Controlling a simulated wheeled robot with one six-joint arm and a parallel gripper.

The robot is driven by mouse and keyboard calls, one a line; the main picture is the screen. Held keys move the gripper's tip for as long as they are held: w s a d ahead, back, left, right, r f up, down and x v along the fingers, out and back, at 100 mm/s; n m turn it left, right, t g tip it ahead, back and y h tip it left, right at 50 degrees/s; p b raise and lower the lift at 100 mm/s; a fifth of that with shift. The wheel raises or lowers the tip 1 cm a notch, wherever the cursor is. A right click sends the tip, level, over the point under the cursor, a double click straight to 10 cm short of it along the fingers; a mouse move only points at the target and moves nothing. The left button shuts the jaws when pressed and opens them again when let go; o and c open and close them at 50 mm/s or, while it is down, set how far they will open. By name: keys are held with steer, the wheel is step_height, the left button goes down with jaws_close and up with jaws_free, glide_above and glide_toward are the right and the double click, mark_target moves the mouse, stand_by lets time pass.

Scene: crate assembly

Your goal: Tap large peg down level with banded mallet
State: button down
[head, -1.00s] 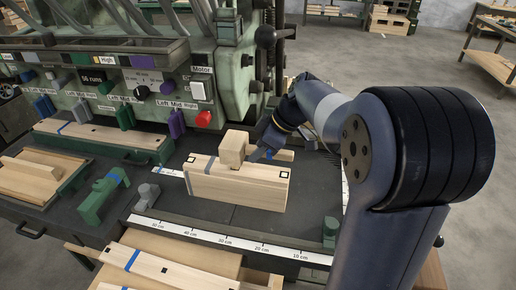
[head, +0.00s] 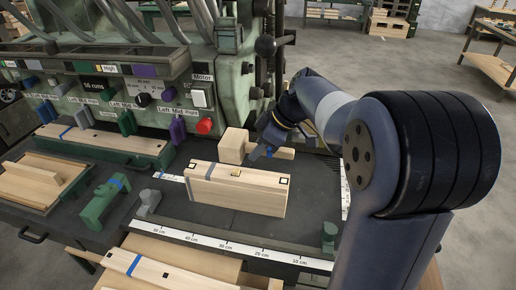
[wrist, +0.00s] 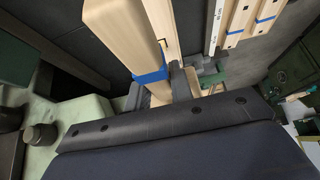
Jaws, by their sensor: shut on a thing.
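The mallet (head: 233,145) has a pale block head and a wooden handle. My gripper (head: 262,151) is shut on the handle, with the head to its left, behind the upright board (head: 240,198). In the wrist view the mallet (wrist: 118,28) carries a blue band close to my gripper (wrist: 160,90). The board stands on the dark bench with a black square mark near each end of its top. A small yellowish peg top (head: 236,173) shows mid-length between these marks. I cannot tell whether it is exactly level. The mallet head is apart from it.
A white scale strip (head: 230,246) crosses the bench front. A green clamp (head: 104,198) and grey block (head: 148,202) stand left, a green stop (head: 329,230) right. A machine panel (head: 120,85) rises behind. Blue-banded boards (head: 150,270) lie in front.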

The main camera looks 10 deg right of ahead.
steer(key=shift+f+b, duration=0.4)
steer(key=shift+f, duration=0.05)
step_height(320, 180, down, 6)
steer(key=b, duration=0.4)
steer(key=shift+r+b, duration=0.15)
steer(key=shift+b, duration=0.25)
steer(key=shift+r+p, duration=1.5)
steer(key=shift+r, duration=0.8)
steer(key=shift+r+p, duration=1.4)
steer(key=shift+r, duration=0.65)
steer(key=shift+s+f, duration=0.1)
